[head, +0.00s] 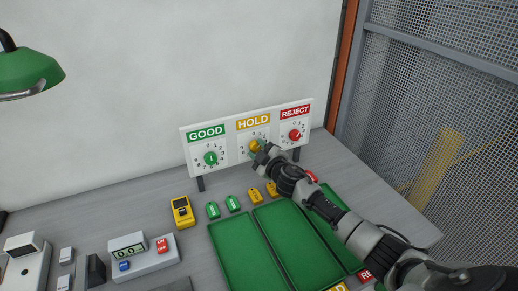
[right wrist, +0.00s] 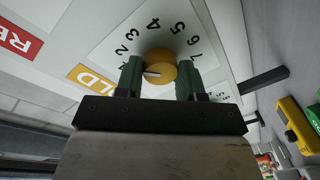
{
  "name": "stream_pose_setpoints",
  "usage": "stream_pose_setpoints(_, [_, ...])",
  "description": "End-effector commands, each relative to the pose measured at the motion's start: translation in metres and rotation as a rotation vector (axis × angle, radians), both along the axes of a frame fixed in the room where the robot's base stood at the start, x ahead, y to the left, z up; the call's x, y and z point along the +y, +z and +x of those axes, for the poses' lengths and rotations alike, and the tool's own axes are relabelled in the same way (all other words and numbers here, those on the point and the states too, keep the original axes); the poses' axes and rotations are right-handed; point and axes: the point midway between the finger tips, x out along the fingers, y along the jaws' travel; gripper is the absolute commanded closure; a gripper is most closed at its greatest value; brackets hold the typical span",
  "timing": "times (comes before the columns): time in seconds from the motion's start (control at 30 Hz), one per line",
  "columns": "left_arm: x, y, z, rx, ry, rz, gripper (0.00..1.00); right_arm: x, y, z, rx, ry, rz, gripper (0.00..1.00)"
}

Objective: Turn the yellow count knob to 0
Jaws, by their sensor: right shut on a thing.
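The white board (head: 228,150) has GOOD, HOLD and REJECT sections, each with a dial. The yellow knob (head: 255,145) is under the HOLD label (head: 253,122). My right gripper (head: 260,152) is at this knob. In the right wrist view, the two dark green fingers of my right gripper (right wrist: 160,76) are shut on the yellow knob (right wrist: 159,62), one on each side. The knob's white mark points left in that view, just past the 2 on the side away from the 3. The numbers 2 to 7 show; the fingers hide others. My left gripper is out of view.
The green knob (head: 210,158) and red knob (head: 294,134) flank the yellow one. Green trays (head: 246,254), small green and yellow tags, a yellow device (head: 182,212) and a counter box (head: 143,256) sit on the grey bench. A mesh fence (head: 440,110) stands at right.

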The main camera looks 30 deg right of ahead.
Motion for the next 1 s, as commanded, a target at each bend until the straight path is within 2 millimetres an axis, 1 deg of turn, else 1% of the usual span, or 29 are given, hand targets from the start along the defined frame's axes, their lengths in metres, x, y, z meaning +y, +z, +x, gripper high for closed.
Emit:
stream_pose_setpoints(0.1, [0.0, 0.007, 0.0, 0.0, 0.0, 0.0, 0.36, 0.0, 0.002, 0.0, 0.006, 0.002, -0.099, 0.85])
stream_pose_setpoints(0.6, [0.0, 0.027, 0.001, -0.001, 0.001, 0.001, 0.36, 0.001, 0.003, 0.0, 0.033, 0.001, -0.565, 0.85])
stream_pose_setpoints(0.8, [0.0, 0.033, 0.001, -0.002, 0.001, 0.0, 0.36, 0.001, 0.003, 0.0, 0.042, 0.0, -0.715, 0.85])
stream_pose_setpoints(1.0, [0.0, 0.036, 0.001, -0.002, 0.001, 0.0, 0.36, 0.001, 0.003, 0.0, 0.047, 0.001, -0.821, 0.85])
